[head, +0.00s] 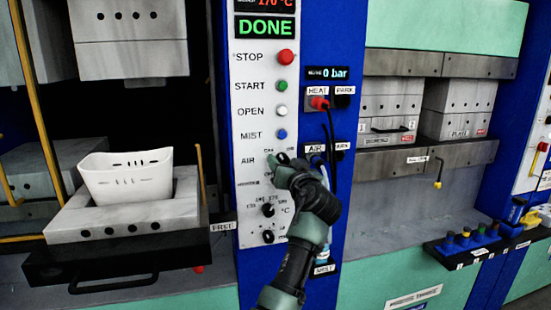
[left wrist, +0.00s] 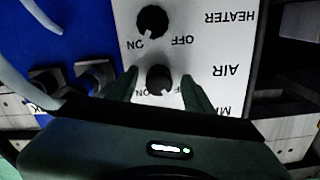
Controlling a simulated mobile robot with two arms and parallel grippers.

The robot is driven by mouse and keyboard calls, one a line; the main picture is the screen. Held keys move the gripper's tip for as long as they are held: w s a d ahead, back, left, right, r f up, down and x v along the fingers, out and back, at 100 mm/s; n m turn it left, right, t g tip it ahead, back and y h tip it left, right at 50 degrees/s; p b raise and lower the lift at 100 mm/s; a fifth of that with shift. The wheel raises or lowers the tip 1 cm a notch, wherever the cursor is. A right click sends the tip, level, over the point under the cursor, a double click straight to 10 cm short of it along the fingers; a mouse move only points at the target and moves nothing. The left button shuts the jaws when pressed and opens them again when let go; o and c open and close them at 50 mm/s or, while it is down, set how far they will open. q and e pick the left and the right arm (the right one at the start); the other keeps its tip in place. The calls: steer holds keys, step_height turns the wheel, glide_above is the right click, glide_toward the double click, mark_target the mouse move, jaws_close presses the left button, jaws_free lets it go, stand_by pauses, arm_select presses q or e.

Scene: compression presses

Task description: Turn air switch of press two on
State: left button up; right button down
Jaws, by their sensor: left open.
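The air switch (left wrist: 160,78) is a black round knob on a white panel, beside the word AIR. In the left wrist view, which is upside down, ON and OFF marks stand by it. Its pointer seems nearer OFF, but the gripper partly hides it. My left gripper (left wrist: 161,88) is open, with one finger on each side of the knob; I cannot tell whether they touch it. In the head view my left gripper (head: 283,166) covers most of the knob at the AIR row of the panel (head: 245,108). My right gripper is in neither view.
A second black knob (left wrist: 153,20) labelled HEATER is close by, its pointer towards ON. A green DONE display (head: 264,27) is above the buttons. A red plug (head: 319,103) with a black cable is right of the panel. A white basket (head: 127,176) sits on the left press.

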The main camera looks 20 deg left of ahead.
arm_select(q)
steer(key=shift+w+a, duration=0.2)
steer(key=shift+w, duration=0.15)
steer(key=shift+s+d, duration=0.1)
steer(key=shift+d, duration=0.05)
steer(key=shift+s+d+r, duration=0.25)
steer(key=shift+d, duration=0.05)
steer(key=c, duration=1)
steer(key=shift+a, duration=0.1)
jaws_close()
steer(key=shift+m, duration=0.3)
steer(key=shift+m+p, duration=0.35)
steer(key=shift+m, duration=0.15)
steer(key=shift+m+p, duration=0.55)
steer(key=shift+m, duration=0.65)
steer(key=m+p, duration=0.1)
steer(key=m, duration=0.2)
steer(key=shift+r+m+p, duration=0.1)
steer(key=shift+m+p, duration=0.2)
steer(key=shift+p, duration=0.1)
steer(key=m+p, duration=0.2)
steer(key=m, duration=0.2)
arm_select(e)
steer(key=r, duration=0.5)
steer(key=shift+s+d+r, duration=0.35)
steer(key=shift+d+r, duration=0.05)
arm_select(q)
steer(key=shift+m, duration=0.3)
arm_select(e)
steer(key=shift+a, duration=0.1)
